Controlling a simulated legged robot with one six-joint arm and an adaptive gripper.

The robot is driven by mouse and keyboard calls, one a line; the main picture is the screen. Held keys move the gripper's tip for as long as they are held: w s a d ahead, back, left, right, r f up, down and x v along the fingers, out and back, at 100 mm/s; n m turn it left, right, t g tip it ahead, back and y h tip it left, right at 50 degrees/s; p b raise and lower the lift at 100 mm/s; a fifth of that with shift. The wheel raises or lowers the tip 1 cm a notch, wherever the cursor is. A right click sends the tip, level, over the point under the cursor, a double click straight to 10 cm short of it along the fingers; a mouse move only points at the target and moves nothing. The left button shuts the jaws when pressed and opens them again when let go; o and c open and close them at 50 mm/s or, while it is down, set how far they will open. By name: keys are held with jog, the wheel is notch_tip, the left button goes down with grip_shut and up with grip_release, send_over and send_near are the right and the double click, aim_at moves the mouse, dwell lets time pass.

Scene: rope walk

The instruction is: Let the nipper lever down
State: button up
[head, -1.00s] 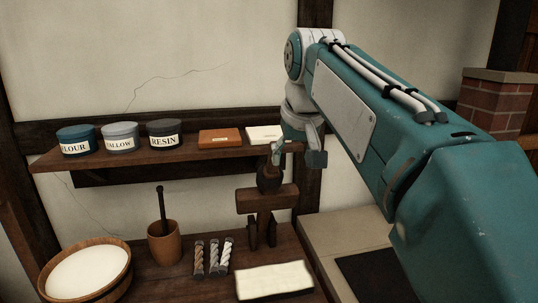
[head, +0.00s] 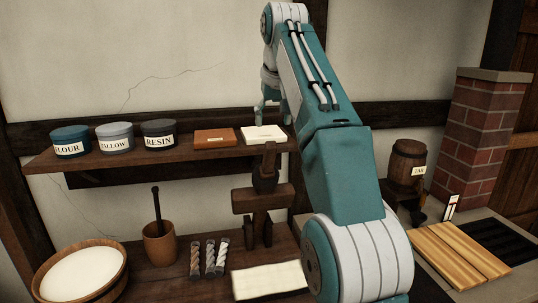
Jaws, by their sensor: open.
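A dark wooden device (head: 264,201), which looks like the nipper, stands on the bench below the right end of the wall shelf. It has a crosspiece and two legs. Its upper piece, which looks like the lever (head: 268,158), stands up from a dark rounded block. Whether it is fully upright I cannot tell. My gripper (head: 267,108) is open and above the device, over the right end of the shelf. It is apart from the lever in the picture. My arm partly hides it; only a finger shows clearly.
The shelf (head: 190,148) holds labelled tins, an orange box (head: 215,138) and a white box (head: 264,134). On the bench are a round tub (head: 112,284), a mortar (head: 159,245), small tubes (head: 209,260) and a white pad (head: 270,281). A barrel (head: 406,160) stands right.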

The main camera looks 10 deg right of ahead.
aim_at(269, 168)
jog(key=shift+f, duration=0.1)
jog(key=x, duration=1)
jog(key=shift+w+f, duration=0.2)
jog(key=shift+f, duration=0.05)
jog(key=shift+c, duration=0.3)
grip_shut()
